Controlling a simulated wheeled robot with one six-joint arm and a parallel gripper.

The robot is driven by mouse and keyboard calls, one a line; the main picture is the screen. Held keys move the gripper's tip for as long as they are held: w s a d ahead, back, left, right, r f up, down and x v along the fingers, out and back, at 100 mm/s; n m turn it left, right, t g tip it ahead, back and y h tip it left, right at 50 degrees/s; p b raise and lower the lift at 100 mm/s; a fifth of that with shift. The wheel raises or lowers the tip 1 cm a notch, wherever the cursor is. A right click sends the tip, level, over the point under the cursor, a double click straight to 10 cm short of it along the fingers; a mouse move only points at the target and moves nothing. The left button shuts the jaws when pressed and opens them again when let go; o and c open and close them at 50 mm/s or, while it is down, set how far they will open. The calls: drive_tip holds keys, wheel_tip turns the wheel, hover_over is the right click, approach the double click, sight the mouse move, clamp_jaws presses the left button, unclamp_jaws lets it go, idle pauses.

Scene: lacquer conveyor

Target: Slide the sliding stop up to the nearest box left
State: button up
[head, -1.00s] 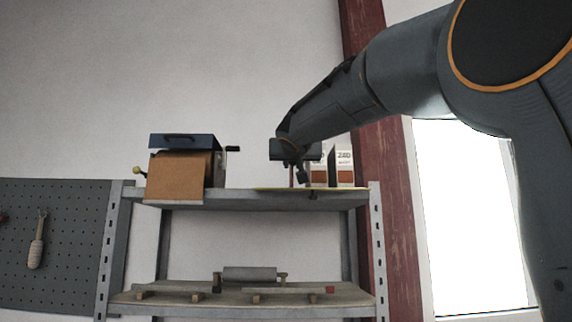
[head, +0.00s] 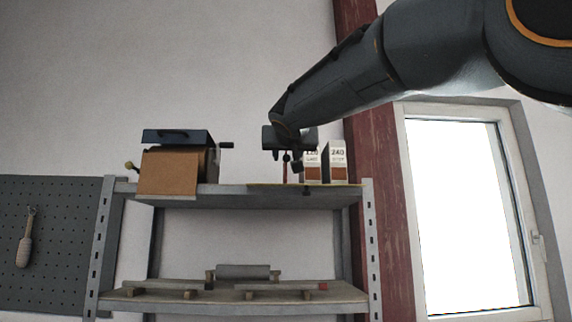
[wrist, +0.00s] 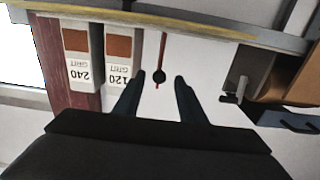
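The sliding stop seems to be the thin red upright (head: 285,168) with a dark round knob on the upper shelf. It also shows in the wrist view (wrist: 162,50), nearly edge-on. The nearest box is the white and brown "120 GRIT" box (head: 312,172), just right of the stop in the head view, with a small gap between them. In the wrist view this box (wrist: 118,65) is left of the stop. My gripper (head: 287,158) is open in front of the stop. In the wrist view its fingers (wrist: 155,88) lie either side of the knob, with gaps.
A second box, "240 GRIT" (head: 338,172), stands right of the first. A yellow strip (head: 262,186) runs along the shelf's front edge. A brown crank device with a blue case (head: 178,137) on top stands at the shelf's left. A red post (head: 382,200) rises behind.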

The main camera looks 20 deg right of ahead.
drive_tip(key=b+v, duration=0.1)
drive_tip(key=v, duration=0.2)
drive_tip(key=shift+s, duration=0.35)
drive_tip(key=shift+p+x, duration=2.85)
drive_tip(key=shift+p, duration=0.2)
drive_tip(key=shift+r, duration=0.15)
clamp_jaws()
